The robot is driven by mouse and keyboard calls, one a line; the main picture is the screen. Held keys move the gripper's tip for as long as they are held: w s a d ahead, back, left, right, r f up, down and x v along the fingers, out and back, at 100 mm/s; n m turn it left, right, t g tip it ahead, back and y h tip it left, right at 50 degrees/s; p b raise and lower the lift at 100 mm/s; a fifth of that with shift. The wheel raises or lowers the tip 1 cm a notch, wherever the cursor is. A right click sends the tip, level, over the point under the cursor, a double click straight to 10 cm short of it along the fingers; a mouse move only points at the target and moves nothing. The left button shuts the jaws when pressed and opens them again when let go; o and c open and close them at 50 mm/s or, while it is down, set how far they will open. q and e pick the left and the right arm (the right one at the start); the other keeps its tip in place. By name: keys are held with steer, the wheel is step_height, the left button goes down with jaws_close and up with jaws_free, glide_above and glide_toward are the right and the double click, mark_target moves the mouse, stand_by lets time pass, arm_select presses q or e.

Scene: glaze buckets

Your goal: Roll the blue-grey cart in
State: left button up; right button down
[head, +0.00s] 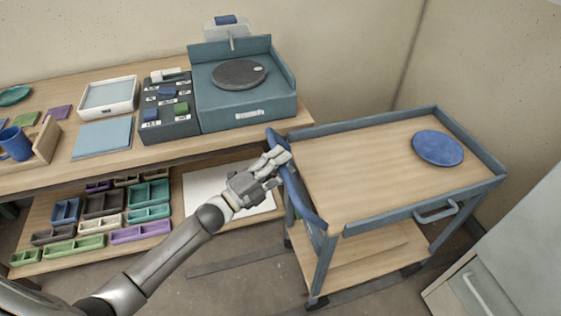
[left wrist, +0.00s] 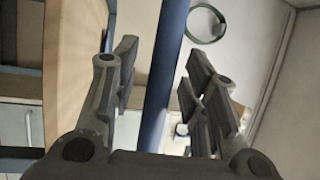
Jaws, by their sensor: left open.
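The blue-grey cart (head: 475,180) stands at the right of the head view, with a wooden top, a lower wooden shelf and a blue push bar (head: 306,204) along its left end. My left gripper (head: 276,167) is at the upper part of this bar, with its fingers open. In the left wrist view the bar (left wrist: 168,50) runs between the two open fingers (left wrist: 162,78), with a gap visible on both sides. The fingers hide part of the bar in the head view. My right gripper is not in view.
A round blue plate (head: 438,148) lies on the cart top. A workbench (head: 155,154) with a teal turntable unit (head: 248,107) stands left of the cart, with several coloured trays below. A grey cabinet (head: 520,245) is close at the right. Some floor (head: 235,285) is clear in front.

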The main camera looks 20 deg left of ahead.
arm_select(q)
steer(key=shift+w, duration=0.1)
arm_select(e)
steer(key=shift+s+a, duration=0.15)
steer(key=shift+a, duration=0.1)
arm_select(q)
jaws_close()
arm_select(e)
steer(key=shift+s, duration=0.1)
arm_select(q)
steer(key=shift+d, duration=0.15)
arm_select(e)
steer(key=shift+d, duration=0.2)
